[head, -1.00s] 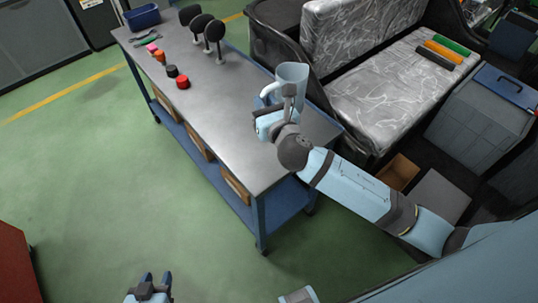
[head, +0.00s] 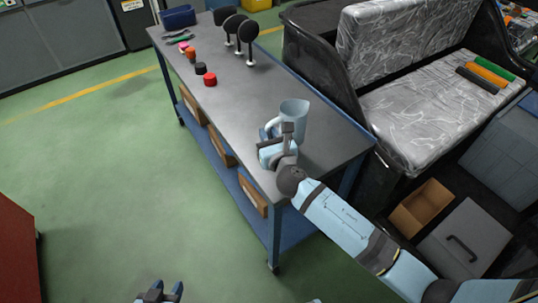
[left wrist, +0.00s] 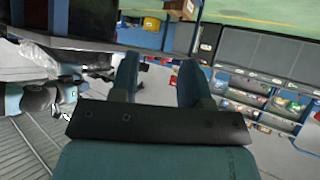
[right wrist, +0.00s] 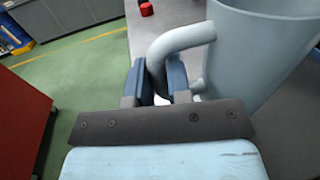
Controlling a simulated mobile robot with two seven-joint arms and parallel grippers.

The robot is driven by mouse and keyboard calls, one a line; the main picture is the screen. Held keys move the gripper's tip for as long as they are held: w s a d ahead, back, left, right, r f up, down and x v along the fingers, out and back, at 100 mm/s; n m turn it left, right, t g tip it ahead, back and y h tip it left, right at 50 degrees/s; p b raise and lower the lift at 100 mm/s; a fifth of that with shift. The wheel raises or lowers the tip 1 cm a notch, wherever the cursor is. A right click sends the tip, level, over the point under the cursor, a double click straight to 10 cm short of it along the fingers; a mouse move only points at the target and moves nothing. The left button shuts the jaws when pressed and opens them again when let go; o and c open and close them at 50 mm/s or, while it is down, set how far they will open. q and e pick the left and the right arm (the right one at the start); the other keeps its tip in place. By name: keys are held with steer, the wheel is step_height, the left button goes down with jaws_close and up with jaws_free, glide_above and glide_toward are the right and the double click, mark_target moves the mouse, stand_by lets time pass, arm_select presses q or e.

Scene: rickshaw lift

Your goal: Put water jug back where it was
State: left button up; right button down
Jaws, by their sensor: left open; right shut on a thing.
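The light blue water jug (head: 294,120) is upright at the near right part of the metal workbench top (head: 255,105). My right gripper (head: 272,138) is at its handle on the jug's left side. In the right wrist view the fingers (right wrist: 160,82) are shut on the handle of the jug (right wrist: 262,50). I cannot tell whether the jug's base touches the bench. My left gripper (head: 160,290) is open and empty, low at the bottom of the head view, far from the bench. Its open fingers also show in the left wrist view (left wrist: 160,75).
Red (head: 210,79) and black (head: 201,68) caps, black round paddles (head: 247,38) and a blue bin (head: 178,16) stand farther along the bench. A plastic-wrapped seat (head: 430,100) is to the right. A red cabinet (head: 15,245) is at lower left. Green floor is free left of the bench.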

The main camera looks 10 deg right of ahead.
step_height(320, 180, down, 3)
steer(key=shift+r+b, duration=0.1)
steer(key=shift+b, duration=0.3)
step_height(320, 180, down, 4)
steer(key=shift+r+b, duration=0.15)
steer(key=shift+b, duration=0.75)
arm_select(q)
steer(key=shift+w+d+f, duration=0.3)
steer(key=shift+w+f, duration=0.05)
steer(key=shift+f, duration=0.3)
arm_select(e)
steer(key=shift+f, duration=0.2)
steer(key=c, duration=1.1)
jaws_free()
arm_select(q)
steer(key=shift+a+f, duration=0.15)
steer(key=shift+f, duration=0.05)
arm_select(e)
steer(key=shift+o, duration=0.2)
arm_select(q)
steer(key=shift+s, duration=0.1)
